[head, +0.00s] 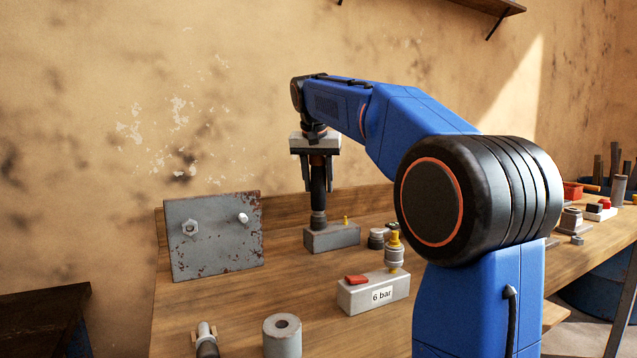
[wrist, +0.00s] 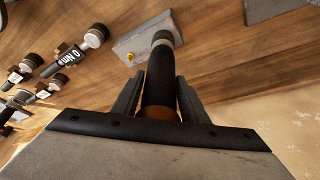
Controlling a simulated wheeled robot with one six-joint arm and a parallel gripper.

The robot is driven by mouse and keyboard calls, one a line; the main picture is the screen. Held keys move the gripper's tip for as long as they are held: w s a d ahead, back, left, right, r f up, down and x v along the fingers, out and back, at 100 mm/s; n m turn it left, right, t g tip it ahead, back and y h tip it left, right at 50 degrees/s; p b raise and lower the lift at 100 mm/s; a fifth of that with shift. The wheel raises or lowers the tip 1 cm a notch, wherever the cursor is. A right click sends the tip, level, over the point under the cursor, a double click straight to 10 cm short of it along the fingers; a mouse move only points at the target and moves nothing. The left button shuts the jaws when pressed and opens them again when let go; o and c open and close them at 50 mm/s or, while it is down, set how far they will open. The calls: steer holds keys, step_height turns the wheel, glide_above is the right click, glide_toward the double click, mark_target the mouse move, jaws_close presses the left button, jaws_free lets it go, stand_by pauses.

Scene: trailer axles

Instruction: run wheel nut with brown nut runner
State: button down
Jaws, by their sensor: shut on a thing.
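My gripper (head: 319,174) is shut on the nut runner, a black upright tool (head: 318,200) with a brown band at its top and a grey lower end. In the wrist view the brown band of the nut runner (wrist: 160,112) shows between the fingers (wrist: 159,96). Its grey end meets the top of a grey block (head: 335,237) with a small yellow pin; I cannot tell whether it sits in the block or just above it. A hex wheel nut (head: 190,228) is on the left of an upright rusty plate (head: 217,250), with a pale stud (head: 243,218) to its right.
A box marked "6 bar" (head: 374,294) with a red part and a yellow-topped fitting (head: 394,248) stands in front of the block. A grey cylinder (head: 282,335) and another tool (head: 206,341) are at the front edge. Bare bench (head: 235,300) lies before the plate.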

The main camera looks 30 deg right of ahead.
steer(key=shift+f, duration=0.25)
steer(key=shift+r, duration=0.9)
stand_by(2.0)
